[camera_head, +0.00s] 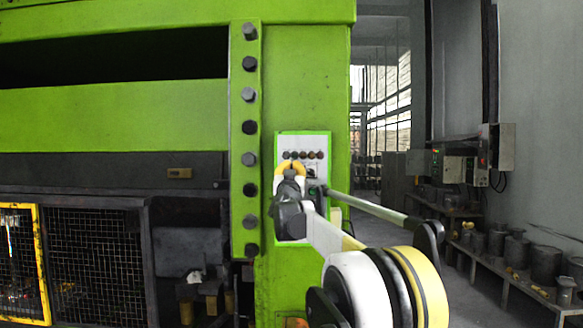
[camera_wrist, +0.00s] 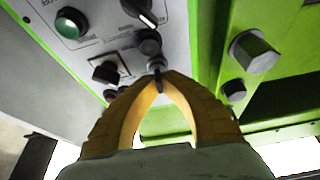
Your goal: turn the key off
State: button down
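In the wrist view, a small dark key (camera_wrist: 158,82) stands out from a round grey lock (camera_wrist: 156,64) on the control panel. The yellow fingers of my gripper (camera_wrist: 160,77) come together at their tips, with the key between them. They look shut on it. The key's exact angle is hard to read. In the head view, my gripper (camera_head: 290,168) reaches the pale control panel (camera_head: 318,142) on the green press, and my wrist and fingers hide the key there.
Large hex bolts (camera_wrist: 254,52) stick out to the right. A bench with pots (camera_head: 500,245) stands along the right wall.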

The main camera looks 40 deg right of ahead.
jog(key=shift+n, duration=0.6)
jog(key=c, duration=1.6)
grip_release()
jog(key=v, duration=1.2)
jog(key=shift+s, duration=0.1)
jog(key=shift+y, duration=0.3)
